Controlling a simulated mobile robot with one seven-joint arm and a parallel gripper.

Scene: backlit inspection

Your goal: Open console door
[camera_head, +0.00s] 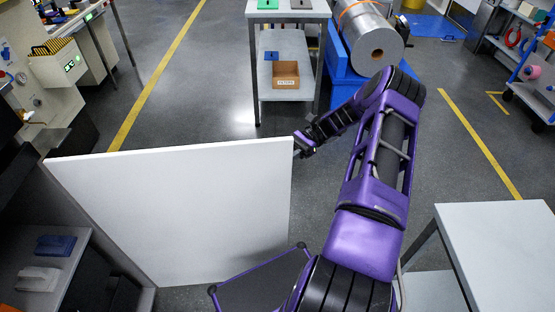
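The console door (185,210) is a large white panel at the lower left. It stands swung well out from the dark console (62,235), whose inside shows on the left. My gripper (299,150) is at the door's upper right corner, by its free edge. The fingers are small and dark here, and the door's edge and the wrist hide part of them. I cannot tell whether they touch the door or whether they are open or shut. My purple arm reaches from the bottom of the view up and then left to the door.
A blue object (55,245) and a pale object (38,279) lie on a console shelf. A white cart (287,95) with a cardboard box (286,74) stands beyond the gripper. A metal roll (372,45) sits on a blue stand. A grey table (500,245) is at lower right. Floor between is clear.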

